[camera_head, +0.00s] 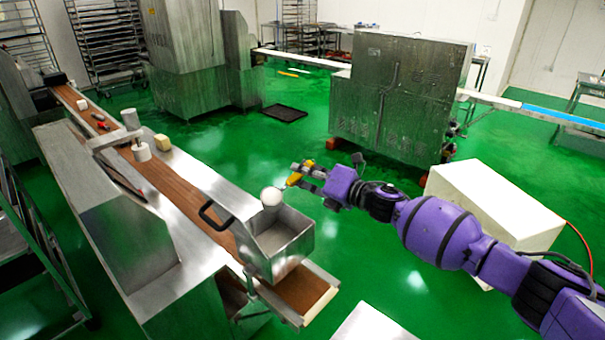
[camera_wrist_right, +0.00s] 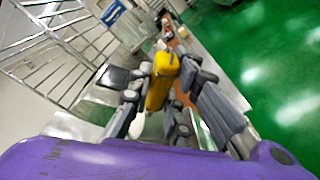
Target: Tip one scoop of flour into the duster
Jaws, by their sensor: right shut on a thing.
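The duster (camera_head: 287,252) is an open steel box with a black loop handle, set over the front end of the conveyor. Its visible inside looks bare grey. My right gripper (camera_head: 300,175) is shut on the yellow handle of the scoop, behind and to the right of the box. The scoop's round white bowl (camera_head: 271,196) shows at the box's back rim and looks roughly level; I cannot tell flour from bowl. In the right wrist view, the yellow scoop handle (camera_wrist_right: 160,80) lies between the dark fingers. My left gripper is out of view.
The brown conveyor belt (camera_head: 180,190) runs back left, with a white pot (camera_head: 141,152) and a cream block (camera_head: 163,142) beside it. A large white box (camera_head: 490,205) stands under my right arm. Green floor lies open behind the duster.

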